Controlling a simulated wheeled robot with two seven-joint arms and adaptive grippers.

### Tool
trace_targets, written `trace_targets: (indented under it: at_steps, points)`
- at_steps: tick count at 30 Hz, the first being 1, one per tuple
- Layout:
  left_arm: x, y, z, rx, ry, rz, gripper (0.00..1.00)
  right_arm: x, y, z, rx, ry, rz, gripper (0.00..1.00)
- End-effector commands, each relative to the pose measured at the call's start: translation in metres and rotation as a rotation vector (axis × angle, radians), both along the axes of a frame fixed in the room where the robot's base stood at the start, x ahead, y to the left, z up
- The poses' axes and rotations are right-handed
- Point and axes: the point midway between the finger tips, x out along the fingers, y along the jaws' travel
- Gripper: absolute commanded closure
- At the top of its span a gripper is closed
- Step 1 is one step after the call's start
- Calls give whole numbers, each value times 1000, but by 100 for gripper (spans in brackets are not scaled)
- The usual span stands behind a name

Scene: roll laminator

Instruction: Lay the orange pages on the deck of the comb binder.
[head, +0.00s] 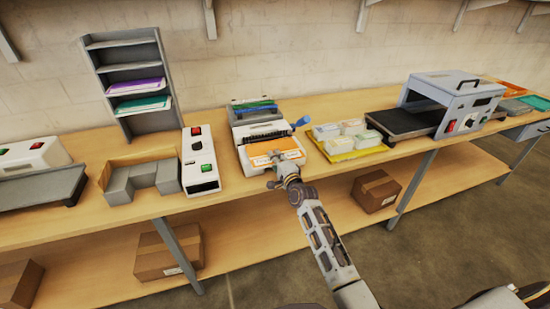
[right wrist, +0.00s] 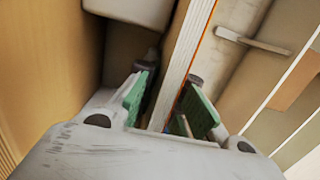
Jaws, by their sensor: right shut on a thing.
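The comb binder (head: 240,131) is a pale grey machine with a blue lever on its right side, standing near the middle of the bench. The orange pages (head: 262,160) are a flat stack at the front of the binder, over its deck, with their near edge toward me. My right gripper (head: 276,174) is at that near edge, shut on the pages. In the right wrist view the white, orange-edged side of the stack (right wrist: 182,62) runs between my green finger pads (right wrist: 168,105). I cannot tell whether the pages touch the deck. My left gripper is not in view.
A white box with red and green buttons (head: 200,161) stands left of the binder. A yellow tray (head: 366,152) with pale stacks stands to its right, then the laminator (head: 449,91). A grey rack (head: 129,81) stands at the back left. Cardboard boxes sit on the lower shelf.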

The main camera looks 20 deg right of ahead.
Motion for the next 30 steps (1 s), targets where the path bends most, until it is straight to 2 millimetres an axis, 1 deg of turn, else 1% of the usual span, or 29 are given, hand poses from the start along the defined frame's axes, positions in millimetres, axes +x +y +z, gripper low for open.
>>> trace_targets:
  at_steps: [5, 6, 11, 20, 25, 30]
  points:
    - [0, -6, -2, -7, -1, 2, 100, 0, 0, -1, 0, -2, 0, 100]
    - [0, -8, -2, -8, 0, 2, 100, 0, 0, -3, 1, 0, 0, 88]
    - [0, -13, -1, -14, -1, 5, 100, 0, 0, -2, 0, 0, 0, 68]
    - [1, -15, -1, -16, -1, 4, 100, 0, 0, -2, 0, 0, 0, 68]
    - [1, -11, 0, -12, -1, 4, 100, 0, 0, 1, 0, -1, 0, 68]
    - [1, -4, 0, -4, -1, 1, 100, -7, -1, 0, 1, -1, 0, 68]
